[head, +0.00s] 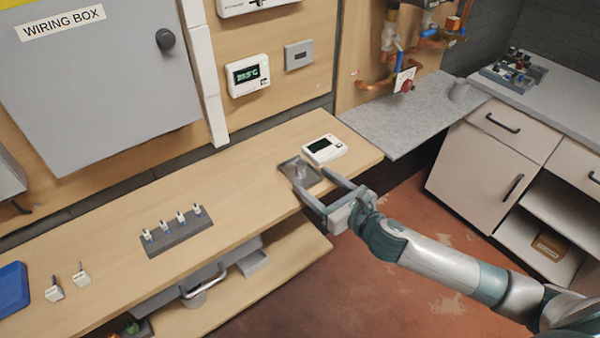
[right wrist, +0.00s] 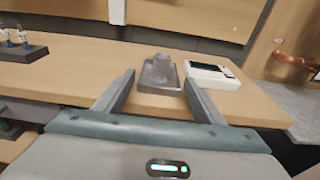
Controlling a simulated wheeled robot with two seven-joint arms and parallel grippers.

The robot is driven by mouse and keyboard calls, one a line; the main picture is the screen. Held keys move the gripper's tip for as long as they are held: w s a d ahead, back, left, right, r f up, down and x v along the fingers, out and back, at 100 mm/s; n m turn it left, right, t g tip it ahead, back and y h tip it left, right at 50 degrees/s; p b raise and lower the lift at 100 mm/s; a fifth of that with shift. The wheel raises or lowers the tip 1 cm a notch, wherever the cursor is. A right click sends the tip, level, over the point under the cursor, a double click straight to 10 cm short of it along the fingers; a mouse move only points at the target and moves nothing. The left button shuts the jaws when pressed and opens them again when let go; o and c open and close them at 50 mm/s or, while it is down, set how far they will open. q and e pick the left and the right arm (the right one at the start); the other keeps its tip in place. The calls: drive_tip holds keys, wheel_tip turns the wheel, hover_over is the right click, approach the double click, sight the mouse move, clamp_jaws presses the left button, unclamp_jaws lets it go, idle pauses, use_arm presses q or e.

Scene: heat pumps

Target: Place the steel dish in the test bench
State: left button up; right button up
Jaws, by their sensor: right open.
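A small grey metal dish (head: 288,167) with a raised lump in it lies on the wooden bench (head: 240,172), near its right end. I take it for the steel dish. It also shows in the right wrist view (right wrist: 159,76), straight ahead between the fingers. My right gripper (head: 314,182) is open and empty at the bench's front edge, its fingertips close to the dish's near side. I cannot tell whether they touch it. My left gripper is not in view. I cannot tell for sure which surface is the test bench.
A white meter (head: 325,149) sits just behind and right of the dish. A dark rack (head: 178,238) with several small parts stands to the left. Bench surface between rack and dish is clear.

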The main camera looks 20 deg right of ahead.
sight(304, 174)
drive_tip(key=shift+w+a+p, duration=0.2)
drive_tip(key=shift+w+p, duration=0.15)
drive_tip(key=shift+w, duration=0.2)
drive_tip(key=p+x, duration=0.1)
drive_tip(key=x, duration=0.2)
drive_tip(key=shift+f, duration=0.1)
drive_tip(key=shift+w+a+f, duration=0.15)
drive_tip(key=shift+w+f, duration=0.05)
drive_tip(key=shift+w, duration=0.25)
drive_tip(key=c, duration=1)
drive_tip(key=shift+o, duration=0.2)
drive_tip(key=shift+r, duration=0.1)
